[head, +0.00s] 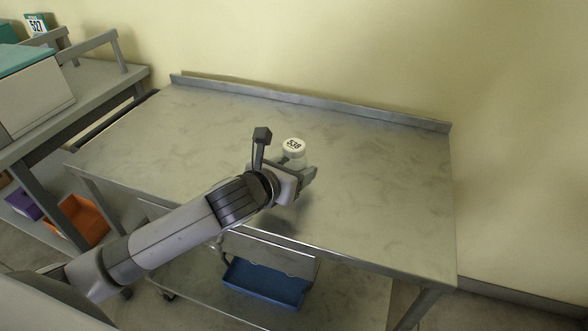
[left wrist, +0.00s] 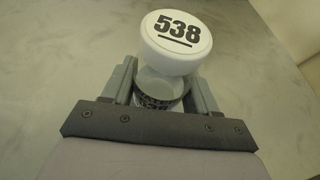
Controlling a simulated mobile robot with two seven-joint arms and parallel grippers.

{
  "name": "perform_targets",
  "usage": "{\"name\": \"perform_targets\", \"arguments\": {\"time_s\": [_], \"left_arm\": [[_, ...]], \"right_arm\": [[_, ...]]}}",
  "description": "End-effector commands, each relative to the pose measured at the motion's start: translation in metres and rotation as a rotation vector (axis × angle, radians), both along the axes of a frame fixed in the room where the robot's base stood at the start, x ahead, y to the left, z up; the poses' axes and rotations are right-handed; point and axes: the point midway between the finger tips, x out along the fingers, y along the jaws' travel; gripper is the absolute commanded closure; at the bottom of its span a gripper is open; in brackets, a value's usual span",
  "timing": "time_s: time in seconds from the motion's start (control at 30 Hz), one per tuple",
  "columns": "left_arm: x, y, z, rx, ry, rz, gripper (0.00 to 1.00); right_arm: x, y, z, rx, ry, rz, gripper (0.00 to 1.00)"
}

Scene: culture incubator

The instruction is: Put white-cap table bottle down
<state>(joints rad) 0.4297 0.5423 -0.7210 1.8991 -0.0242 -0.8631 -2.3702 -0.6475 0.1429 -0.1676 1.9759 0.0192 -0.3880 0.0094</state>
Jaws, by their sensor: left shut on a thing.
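The white-cap bottle (head: 294,148) has a round white lid marked 538 and a clear body. In the head view it is at my left gripper (head: 302,174), above the middle of the steel table (head: 380,180). In the left wrist view the bottle (left wrist: 176,42) stands between the two fingers of my left gripper (left wrist: 160,88), which are shut on its body below the cap. The bottle's base is hidden, so I cannot tell whether it touches the table. My right gripper is not in view.
The tabletop around the bottle is bare, with a raised lip (head: 310,103) along the wall. A shelf unit (head: 95,85) with a teal-lidded box (head: 35,90) stands at the left. A blue bin (head: 262,284) and an orange bin (head: 85,220) sit lower down.

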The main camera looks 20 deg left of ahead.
Motion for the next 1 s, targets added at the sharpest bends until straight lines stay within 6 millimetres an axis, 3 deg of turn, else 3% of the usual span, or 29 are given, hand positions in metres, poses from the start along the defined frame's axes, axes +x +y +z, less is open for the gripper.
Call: {"name": "perform_targets", "arguments": {"time_s": [0.17,0.2,0.27,0.3,0.67,1.0], "left_arm": [[0.000,0.000,-0.001,0.001,0.000,0.000,0.75],[0.000,0.000,-0.002,0.002,0.001,0.001,0.38],[0.000,0.000,-0.002,0.000,0.001,0.000,0.19],[0.000,0.000,-0.002,0.000,0.001,0.000,0.16],[-0.002,0.000,0.002,0.000,0.000,-0.001,0.16],[-0.044,0.011,0.020,0.002,0.002,-0.002,0.16]], "right_arm": [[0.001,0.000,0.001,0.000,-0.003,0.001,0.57],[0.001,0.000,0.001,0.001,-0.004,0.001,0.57],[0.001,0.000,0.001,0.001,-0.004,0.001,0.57],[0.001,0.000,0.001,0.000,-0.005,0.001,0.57],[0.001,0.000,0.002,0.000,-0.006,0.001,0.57],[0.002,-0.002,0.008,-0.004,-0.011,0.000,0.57]]}}
